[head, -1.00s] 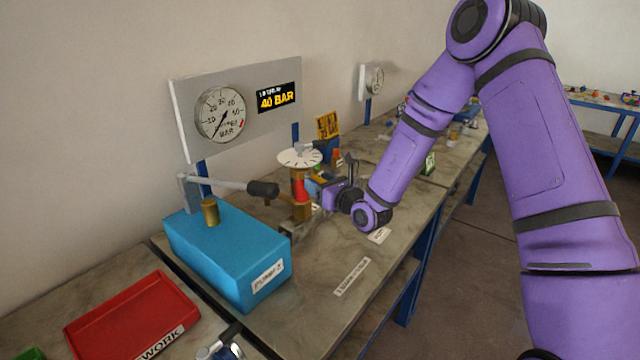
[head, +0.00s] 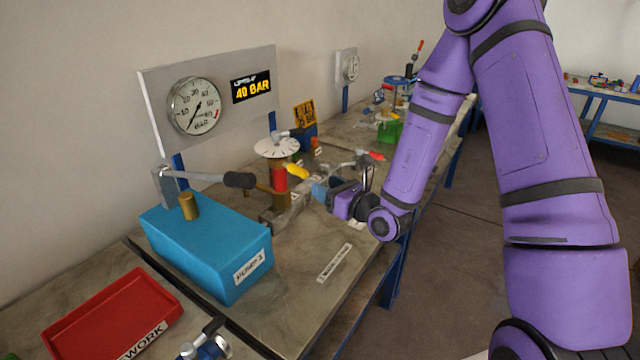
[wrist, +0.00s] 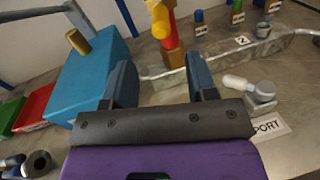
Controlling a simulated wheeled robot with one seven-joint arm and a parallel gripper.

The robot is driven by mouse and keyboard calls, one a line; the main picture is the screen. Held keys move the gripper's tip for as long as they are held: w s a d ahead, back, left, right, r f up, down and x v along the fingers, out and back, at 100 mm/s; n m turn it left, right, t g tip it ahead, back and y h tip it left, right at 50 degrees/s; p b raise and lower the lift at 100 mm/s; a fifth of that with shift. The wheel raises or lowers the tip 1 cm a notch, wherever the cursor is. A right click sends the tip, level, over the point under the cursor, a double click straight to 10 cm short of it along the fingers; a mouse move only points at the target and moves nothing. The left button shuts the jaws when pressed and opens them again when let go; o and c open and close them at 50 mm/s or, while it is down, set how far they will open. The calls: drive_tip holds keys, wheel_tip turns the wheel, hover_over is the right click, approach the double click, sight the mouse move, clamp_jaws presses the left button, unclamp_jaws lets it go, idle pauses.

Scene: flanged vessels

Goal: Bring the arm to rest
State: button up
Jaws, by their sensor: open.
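My gripper (head: 327,191) is at the end of my purple arm, above the grey bench top and to the right of the brass and red valve column (head: 280,182). In the wrist view its two blue fingers (wrist: 163,82) stand apart with nothing held between them. Beyond the fingers the wrist view shows the red and yellow parts of the column (wrist: 166,25). A small grey fitting with a white-tipped lever (wrist: 258,92) lies to the right of the right finger, beside a label that reads "PORT". I cannot tell the exact gap between fingers and column.
The blue pump box (head: 207,247) with its long handle (head: 215,179) stands left of the column. A gauge panel (head: 212,100) reading 40 BAR rises behind. A red tray (head: 112,312) sits front left. Open floor (head: 450,255) lies right of the bench.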

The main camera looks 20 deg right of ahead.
drive_tip(key=shift+r, duration=0.1)
drive_tip(key=s+a+r+n+g+y, duration=0.7)
drive_tip(key=s+r+n+g, duration=0.3)
drive_tip(key=r+n, duration=0.35)
drive_tip(key=s+r+n+g+h, duration=0.4)
drive_tip(key=s+n+g, duration=0.2)
drive_tip(key=s+n, duration=0.4)
drive_tip(key=s+d+r+n+t+h, duration=0.3)
drive_tip(key=s+d+h, duration=0.3)
drive_tip(key=d, duration=0.2)
drive_tip(key=s+d+r+n+t+h, duration=0.2)
drive_tip(key=s+d+h, duration=0.4)
drive_tip(key=d, duration=0.3)
drive_tip(key=shift+r+n+t, duration=0.4)
drive_tip(key=shift+r+n, duration=0.4)
drive_tip(key=shift+n, duration=0.45)
